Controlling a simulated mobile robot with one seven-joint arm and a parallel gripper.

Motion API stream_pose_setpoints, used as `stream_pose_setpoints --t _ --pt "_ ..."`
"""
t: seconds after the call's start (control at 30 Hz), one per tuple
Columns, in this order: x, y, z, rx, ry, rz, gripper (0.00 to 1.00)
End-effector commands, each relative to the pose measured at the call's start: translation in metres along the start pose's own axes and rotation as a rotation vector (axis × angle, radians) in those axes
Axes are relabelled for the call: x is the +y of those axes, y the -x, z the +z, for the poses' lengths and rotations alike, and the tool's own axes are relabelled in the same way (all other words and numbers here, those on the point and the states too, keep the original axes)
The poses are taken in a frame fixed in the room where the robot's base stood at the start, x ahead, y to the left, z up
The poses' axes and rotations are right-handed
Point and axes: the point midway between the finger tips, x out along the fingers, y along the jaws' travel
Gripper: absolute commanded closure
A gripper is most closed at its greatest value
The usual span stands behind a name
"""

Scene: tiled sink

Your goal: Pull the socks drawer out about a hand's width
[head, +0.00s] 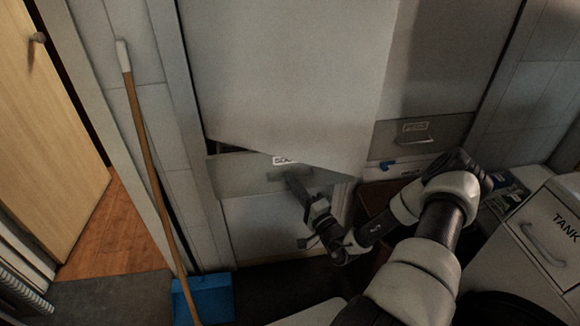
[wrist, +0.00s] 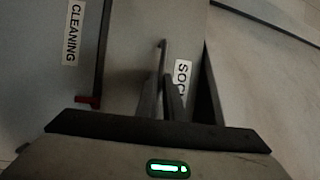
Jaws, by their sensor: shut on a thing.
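The socks drawer (head: 232,176) has a grey front with a partly covered white label (head: 284,160) reading "SOC". The label (wrist: 182,82) also shows in the wrist view. A dark gap along the drawer's top edge shows it standing a little open. My gripper (head: 294,184) is at the drawer's front, shut on its bar handle. In the wrist view, the fingers (wrist: 162,98) close around the handle (wrist: 162,54) beside the label. The fingers hide part of the handle, and a large pale panel (head: 290,70) hides part of the drawer's top.
A drawer front labelled "CLEANING" (wrist: 73,32) is beside it in the wrist view. Another handled drawer (head: 385,144) is at right. A long-handled broom (head: 145,142) and blue dustpan (head: 212,298) stand at left. A box marked "TANK" (head: 557,222) is at far right.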

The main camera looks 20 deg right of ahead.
Motion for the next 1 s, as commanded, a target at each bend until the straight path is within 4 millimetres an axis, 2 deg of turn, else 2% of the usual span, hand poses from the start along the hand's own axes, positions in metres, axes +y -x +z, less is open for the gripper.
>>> stream_pose_setpoints --t 0.3,0.33,0.43,0.77,0.87,1.0 --pt "0.001 0.002 0.000 0.003 0.000 0.000 1.00" --pt "0.001 0.002 0.000 0.003 0.000 0.000 0.89" --pt "0.000 0.002 0.000 0.002 0.000 0.000 0.74" --pt "0.000 0.004 0.000 0.002 0.000 -0.001 0.74" --pt "0.000 0.014 0.000 0.001 0.000 0.001 0.74" --pt "-0.001 0.040 -0.001 0.003 -0.001 0.002 0.74"
